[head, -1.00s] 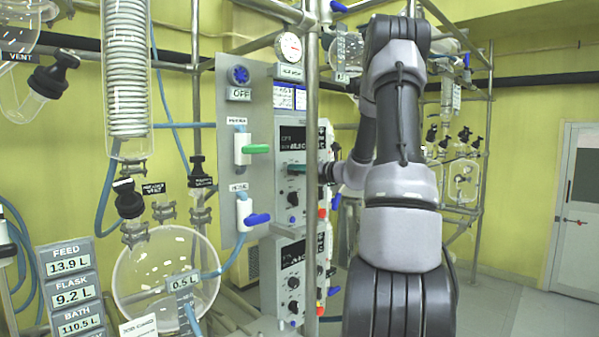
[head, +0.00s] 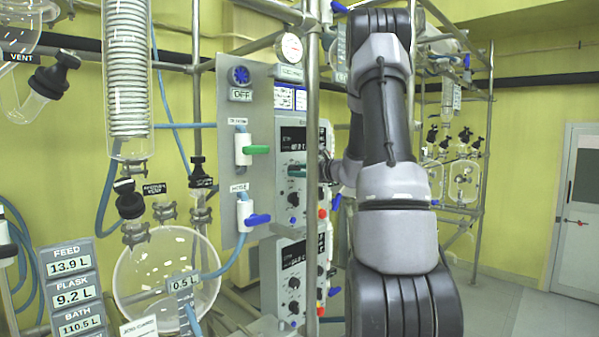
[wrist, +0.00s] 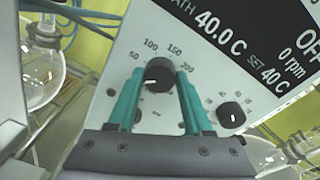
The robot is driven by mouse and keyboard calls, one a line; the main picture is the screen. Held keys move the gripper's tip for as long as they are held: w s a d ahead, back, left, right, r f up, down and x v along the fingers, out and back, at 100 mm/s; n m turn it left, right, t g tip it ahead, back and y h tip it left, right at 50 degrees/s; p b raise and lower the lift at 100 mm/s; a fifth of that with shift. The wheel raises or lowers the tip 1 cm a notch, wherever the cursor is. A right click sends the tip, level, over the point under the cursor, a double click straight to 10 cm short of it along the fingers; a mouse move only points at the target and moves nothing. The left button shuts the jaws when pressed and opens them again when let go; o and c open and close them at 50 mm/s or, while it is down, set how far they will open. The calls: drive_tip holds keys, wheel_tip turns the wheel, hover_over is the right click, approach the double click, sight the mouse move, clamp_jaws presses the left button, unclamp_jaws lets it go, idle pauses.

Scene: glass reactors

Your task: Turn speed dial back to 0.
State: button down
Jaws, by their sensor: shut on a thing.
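A black round dial (wrist: 159,80) sits on a white control panel (wrist: 130,50) in the wrist view, ringed by marks reading 50, 100, 150 and 200. Its white pointer line lies toward the lower left, below the 50 mark. My gripper (wrist: 160,84) is shut on this dial, one teal finger on each side. In the head view the teal fingers (head: 297,171) reach the front of the panel, and the dial between them is hidden. The display (wrist: 240,40) reads 40.0 C, SET 40 C, OFF and 0 rpm. I cannot read a name for the dial.
A smaller black knob (wrist: 231,115) is right of my right finger. A metal pole (head: 313,120) stands close before the panel. Green (head: 257,150) and blue (head: 258,219) valve handles stick out left of it. A second control unit (head: 291,280) sits below.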

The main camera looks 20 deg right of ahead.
drive_tip(key=shift+n, duration=0.6)
drive_tip(key=shift+f, duration=0.1)
drive_tip(key=shift+c, duration=1.6)
unclamp_jaws()
drive_tip(key=v, duration=1.1)
drive_tip(key=shift+a, duration=0.15)
